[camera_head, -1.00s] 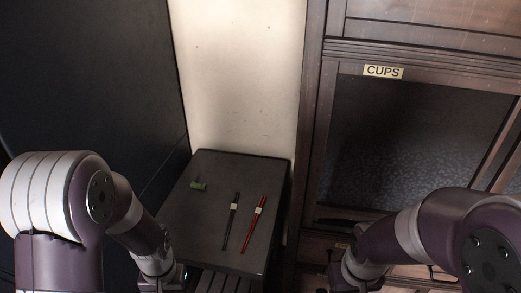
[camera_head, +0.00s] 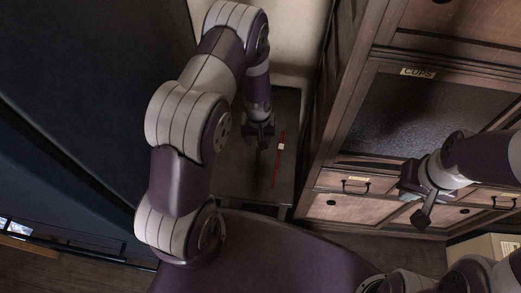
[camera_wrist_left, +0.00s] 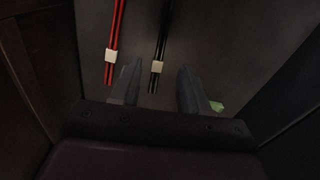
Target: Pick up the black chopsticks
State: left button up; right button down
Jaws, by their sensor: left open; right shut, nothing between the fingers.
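The black chopsticks (camera_wrist_left: 162,35), joined by a pale band, lie on the dark table top (camera_head: 240,182). In the left wrist view, my left gripper (camera_wrist_left: 156,74) is open, its fingers on either side of the black chopsticks near the band. I cannot tell its exact height above them. In the head view, my left gripper (camera_head: 261,133) hangs over the table and hides the black chopsticks. My right gripper (camera_head: 423,214) is shut and empty, away from the table in front of the wooden cabinet.
Red chopsticks (camera_head: 278,163) with a pale band lie beside the black ones. A small green object (camera_wrist_left: 217,106) shows past the gripper finger. The wooden cabinet (camera_head: 350,205) with a CUPS label stands right of the table; a dark wall (camera_head: 80,90) is on the left.

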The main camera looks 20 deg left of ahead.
aim_at(258, 152)
pick_arm(q)
notch_tip(258, 152, down, 5)
jog(key=shift+s+f, duration=0.15)
jog(key=shift+f, duration=0.35)
grip_shut()
jog(key=shift+r, duration=0.15)
